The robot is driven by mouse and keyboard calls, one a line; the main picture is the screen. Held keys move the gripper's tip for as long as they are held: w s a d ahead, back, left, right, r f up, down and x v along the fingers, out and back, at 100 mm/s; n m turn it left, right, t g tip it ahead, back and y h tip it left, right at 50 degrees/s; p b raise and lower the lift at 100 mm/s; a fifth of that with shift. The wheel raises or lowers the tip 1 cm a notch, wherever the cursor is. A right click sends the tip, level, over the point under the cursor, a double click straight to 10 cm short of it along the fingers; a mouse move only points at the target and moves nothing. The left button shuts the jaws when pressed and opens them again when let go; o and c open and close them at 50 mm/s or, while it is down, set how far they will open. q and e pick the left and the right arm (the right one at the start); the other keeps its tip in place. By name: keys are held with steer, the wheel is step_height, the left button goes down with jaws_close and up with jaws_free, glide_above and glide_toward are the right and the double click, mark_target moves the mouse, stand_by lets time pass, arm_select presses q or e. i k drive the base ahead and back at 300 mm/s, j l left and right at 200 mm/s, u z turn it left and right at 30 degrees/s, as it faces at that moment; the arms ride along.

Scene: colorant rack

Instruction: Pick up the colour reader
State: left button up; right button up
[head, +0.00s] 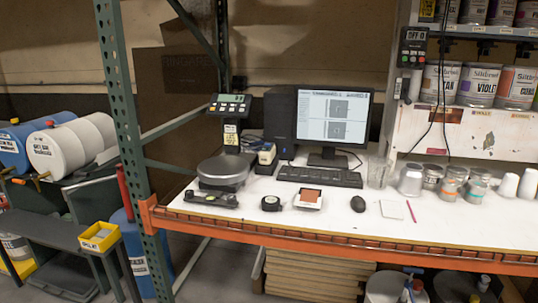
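No gripper of mine shows in the head view. I cannot tell for certain which item on the white worktop (440,225) is the colour reader. A small white and dark blue device (266,155) stands upright between the scale and the computer tower. A small black rounded item with a pale face (271,203) lies near the front edge. Right of it lies a white-framed piece with a reddish-brown square (309,199). All of these rest on the worktop, with nothing holding them.
A scale (224,172) and a dark green tool (210,199) are at left. A monitor (333,117), keyboard (319,177) and mouse (358,204) are central. A glass (377,175) and several cans (411,180) stand right. An orange beam (340,240) edges the front; a green post (128,130) rises at left.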

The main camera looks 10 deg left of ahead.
mark_target(267, 154)
steer(key=i+j+u, duration=0.2)
steer(key=i+j, duration=0.25)
steer(key=i+j+u, duration=0.25)
steer(key=i, duration=0.35)
steer(key=j, duration=0.1)
